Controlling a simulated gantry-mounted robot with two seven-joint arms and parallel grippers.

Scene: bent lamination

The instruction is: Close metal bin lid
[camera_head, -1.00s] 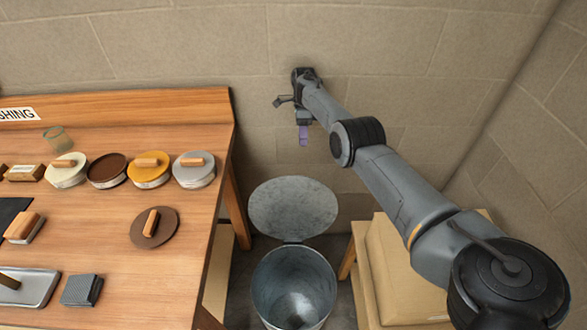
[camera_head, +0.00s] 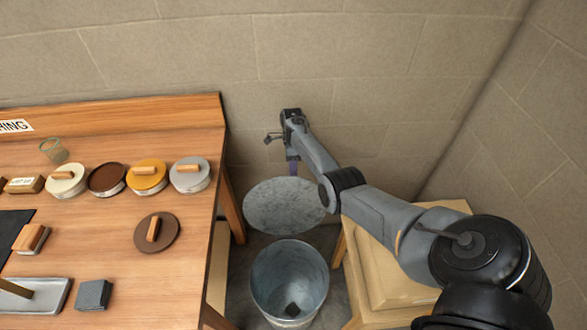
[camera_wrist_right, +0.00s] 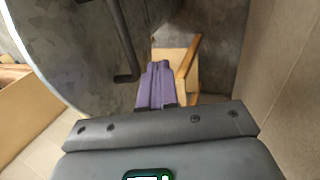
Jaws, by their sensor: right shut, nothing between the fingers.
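The grey metal bin (camera_head: 290,275) stands on the floor to the right of the workbench, open, with a small dark item at its bottom. Its round lid (camera_head: 285,207) is raised at the back of the rim, its inner face towards the head camera. My right gripper (camera_head: 292,168) is at the lid's upper back edge, its purple fingers partly hidden behind it. In the right wrist view the fingers (camera_wrist_right: 157,85) are shut and empty, beside the lid's outer face (camera_wrist_right: 75,45) and its dark bar handle (camera_wrist_right: 122,40). Contact cannot be told. My left gripper is not in view.
A wooden workbench (camera_head: 190,235) with several round tins and pads stands left of the bin. A wooden stool with a beige top (camera_head: 385,265) stands close on the right. A block wall (camera_head: 340,60) is behind the lid.

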